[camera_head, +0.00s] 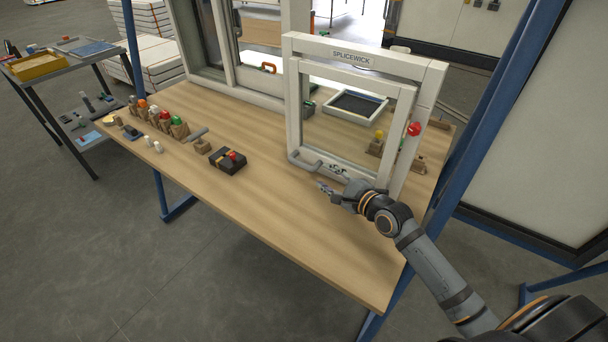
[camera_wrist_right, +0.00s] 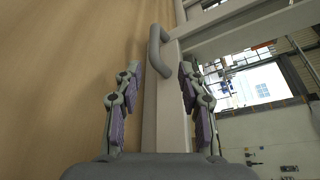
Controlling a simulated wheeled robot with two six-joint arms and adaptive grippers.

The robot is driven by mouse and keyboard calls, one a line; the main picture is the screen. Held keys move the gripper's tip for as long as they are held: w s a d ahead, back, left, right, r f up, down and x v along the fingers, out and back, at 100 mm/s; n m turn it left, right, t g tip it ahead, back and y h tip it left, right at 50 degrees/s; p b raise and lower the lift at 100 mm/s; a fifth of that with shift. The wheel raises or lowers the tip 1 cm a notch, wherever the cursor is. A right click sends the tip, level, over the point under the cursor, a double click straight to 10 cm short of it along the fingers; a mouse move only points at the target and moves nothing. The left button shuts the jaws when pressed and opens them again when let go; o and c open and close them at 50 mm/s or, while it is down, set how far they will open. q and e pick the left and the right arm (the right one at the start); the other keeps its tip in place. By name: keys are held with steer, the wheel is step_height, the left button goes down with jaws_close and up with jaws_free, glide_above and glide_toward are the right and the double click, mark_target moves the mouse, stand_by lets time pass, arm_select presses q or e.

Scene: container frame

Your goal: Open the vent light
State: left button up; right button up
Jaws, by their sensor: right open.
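The vent light is a pale grey framed window marked SPLICEWICK, standing upright on the workbench. Its outer frame (camera_head: 424,100) surrounds a glazed inner sash (camera_head: 405,105). A grey bar handle (camera_head: 304,164) sits at the sash's lower left corner. My right gripper (camera_head: 326,187) is in front of the bottom rail, right of the handle and apart from it. In the right wrist view the gripper (camera_wrist_right: 160,74) is open and empty, with the handle (camera_wrist_right: 154,50) ahead between its fingers. The left gripper is out of view.
A larger window frame (camera_head: 228,60) stands behind. A blue post (camera_head: 480,125) rises at the right. Bench front is clear.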

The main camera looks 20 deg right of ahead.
mark_target(310, 170)
steer(key=shift+w+f, duration=0.1)
steer(key=shift+f, duration=0.65)
steer(key=shift+b+x, duration=0.6)
steer(key=shift+x, duration=0.3)
steer(key=b+x, duration=0.1)
steer(key=x, duration=0.7)
steer(key=shift+w+a+r, duration=0.1)
steer(key=shift+w, duration=0.2)
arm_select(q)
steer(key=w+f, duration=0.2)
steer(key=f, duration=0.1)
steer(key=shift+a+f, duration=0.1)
arm_select(e)
jaws_close()
